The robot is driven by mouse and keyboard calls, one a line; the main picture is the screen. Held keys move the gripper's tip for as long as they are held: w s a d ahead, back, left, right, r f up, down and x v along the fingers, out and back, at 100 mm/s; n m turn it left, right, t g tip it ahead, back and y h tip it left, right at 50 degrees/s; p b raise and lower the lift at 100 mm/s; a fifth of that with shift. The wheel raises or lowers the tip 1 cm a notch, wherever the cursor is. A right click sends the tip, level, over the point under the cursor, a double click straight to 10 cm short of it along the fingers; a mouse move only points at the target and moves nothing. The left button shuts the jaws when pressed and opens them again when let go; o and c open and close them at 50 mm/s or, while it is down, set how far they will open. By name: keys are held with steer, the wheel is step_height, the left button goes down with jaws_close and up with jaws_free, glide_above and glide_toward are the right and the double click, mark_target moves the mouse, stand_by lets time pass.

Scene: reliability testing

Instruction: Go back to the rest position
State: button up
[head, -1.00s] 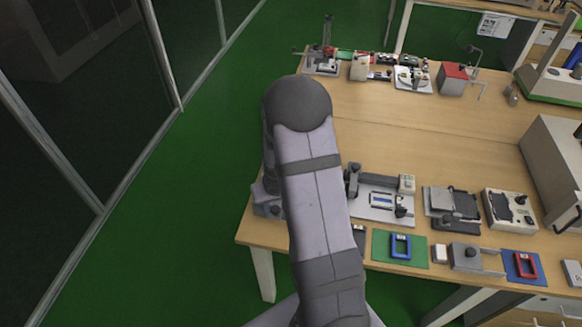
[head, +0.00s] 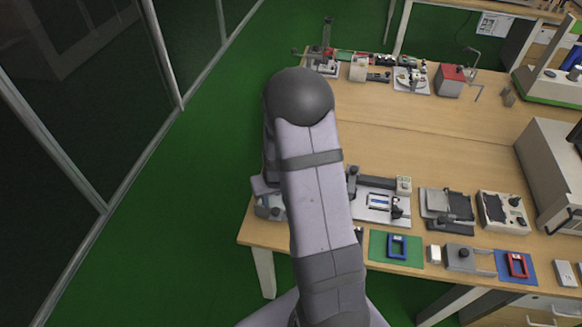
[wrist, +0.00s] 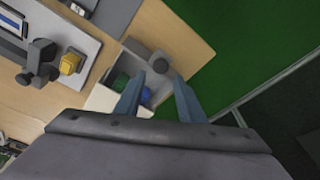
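My gripper (wrist: 158,98) shows in the wrist view as two blue-grey fingers standing apart with nothing between them. It is open and hangs above the table's corner, over a small grey and white box (wrist: 103,98) with a blue and a green item inside. In the head view my own arm fills the middle and hides the gripper. A blue-framed device (head: 397,246) lies on a green mat (head: 377,241), and a red-framed device (head: 518,265) lies on a blue mat (head: 502,262).
The wooden table (head: 440,150) has a bare middle. Fixtures line its front edge, among them a grey test stand (head: 447,207). A red-topped box (head: 450,78) stands at the back. A large grey machine (head: 550,165) stands at the right. Glass partitions (head: 90,110) and green floor lie left.

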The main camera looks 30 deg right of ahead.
stand_by(0.3)
steer(key=s+a+r+g+y, duration=0.1)
steer(key=s+a+g, duration=0.2)
steer(key=s, duration=0.6)
steer(key=s+a+r+g+y, duration=0.1)
steer(key=s+a+g, duration=0.2)
steer(key=s, duration=0.6)
steer(key=a+r+n+t, duration=0.1)
steer(key=a+r+t, duration=0.1)
steer(key=r, duration=0.3)
steer(key=w+a+r+n+t+h, duration=0.1)
steer(key=a+r+n, duration=0.1)
steer(key=a+r, duration=0.2)
step_height(320, 180, up, 2)
steer(key=shift+a+r+t, duration=0.1)
steer(key=shift+a+t, duration=0.25)
steer(key=shift+t, duration=0.05)
steer(key=shift+w, duration=0.1)
step_height(320, 180, down, 30)
steer(key=b, duration=3)
steer(key=shift+f, duration=0.25)
steer(key=shift+b, duration=0.3)
